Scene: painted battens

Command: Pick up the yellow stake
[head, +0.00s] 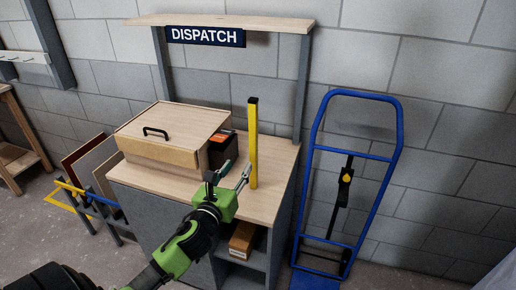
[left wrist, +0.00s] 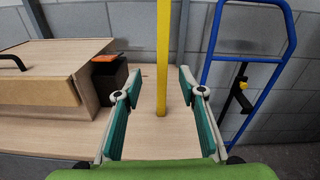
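The yellow stake (head: 253,145) stands upright on the wooden top of the dispatch counter (head: 262,202), near its right side; its upper end is dark. In the left wrist view the stake (left wrist: 163,60) rises ahead, in line with the gap between the fingers. My left gripper (head: 243,177) is close to the lower part of the stake. In the left wrist view the left gripper (left wrist: 158,88) is open, its two teal-padded fingers apart with nothing between them that I can see gripped. My right gripper is not in view.
A wooden box with a black handle (head: 170,138) and a small black and orange box (head: 224,147) stand left of the stake. A blue hand truck (head: 397,150) leans at the right. A shelf with a DISPATCH sign (head: 205,37) is above.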

